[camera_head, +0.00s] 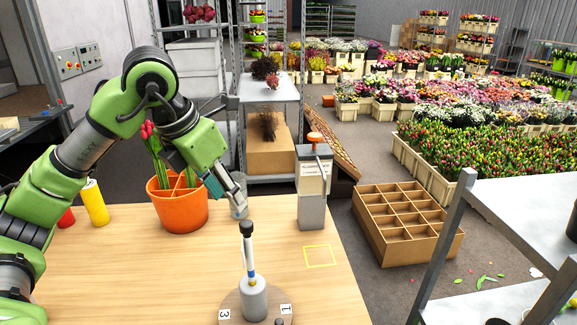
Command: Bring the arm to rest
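My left arm comes in from the left, bent over the table. Its gripper (238,208) points down and to the right, above the table beside the orange pot. I cannot tell whether its fingers are open or shut, and I see nothing clearly held in it. The orange pot (180,214) has dividers inside and stands on the wooden table (130,275). Red tulips (149,130) with green leaves stand in the pot, partly hidden by my arm. My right gripper is not in view.
A grey cup (239,194) is just behind the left gripper. A grey box-shaped device (312,190) with an orange knob, a yellow square outline (319,256) and a round numbered stand (230,302) are to its right. A yellow bottle (95,203) stands left. A divided crate (378,235) lies beyond the table.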

